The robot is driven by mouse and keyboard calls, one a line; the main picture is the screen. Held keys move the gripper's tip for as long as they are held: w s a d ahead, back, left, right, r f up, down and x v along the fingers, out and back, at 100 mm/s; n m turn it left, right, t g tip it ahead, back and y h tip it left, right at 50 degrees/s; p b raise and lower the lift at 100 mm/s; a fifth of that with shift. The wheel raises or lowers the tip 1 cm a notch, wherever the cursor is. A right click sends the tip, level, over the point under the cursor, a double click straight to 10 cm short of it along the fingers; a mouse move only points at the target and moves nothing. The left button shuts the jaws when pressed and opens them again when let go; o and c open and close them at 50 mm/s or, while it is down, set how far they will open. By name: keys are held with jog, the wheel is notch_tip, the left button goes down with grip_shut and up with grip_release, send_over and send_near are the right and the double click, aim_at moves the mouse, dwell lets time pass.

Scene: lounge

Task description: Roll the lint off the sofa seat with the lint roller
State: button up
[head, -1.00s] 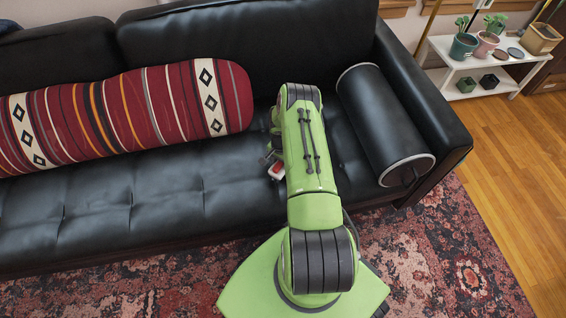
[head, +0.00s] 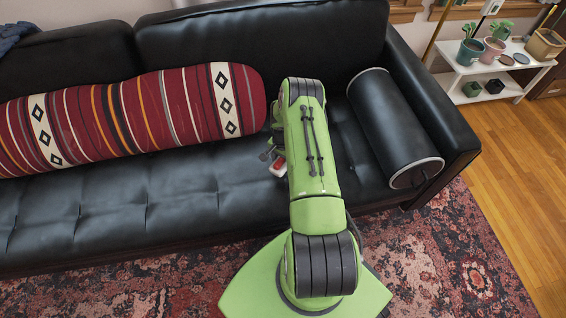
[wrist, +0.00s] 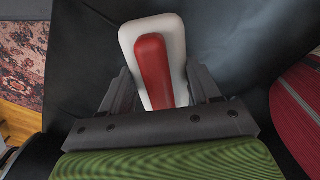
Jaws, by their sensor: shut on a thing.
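My gripper (wrist: 163,82) is shut on a white and red object, which I take to be the lint roller (wrist: 153,60). Its red handle lies between the fingers, with the white part around it in the wrist view. In the head view the roller (head: 278,168) shows as a small red and white patch over the black leather sofa seat (head: 175,197). It is left of my green arm, which hides much of the gripper. I cannot tell whether the roller touches the seat. No lint can be made out on the seat.
A striped red bolster (head: 135,115) lies along the back of the seat, left of my gripper. A black cylindrical bolster (head: 392,125) lies by the right armrest (head: 435,110). A white plant shelf (head: 490,68) stands at the right. The front left of the seat is clear.

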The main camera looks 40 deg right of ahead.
jog(key=shift+r+p, duration=0.6)
jog(key=shift+r, duration=0.9)
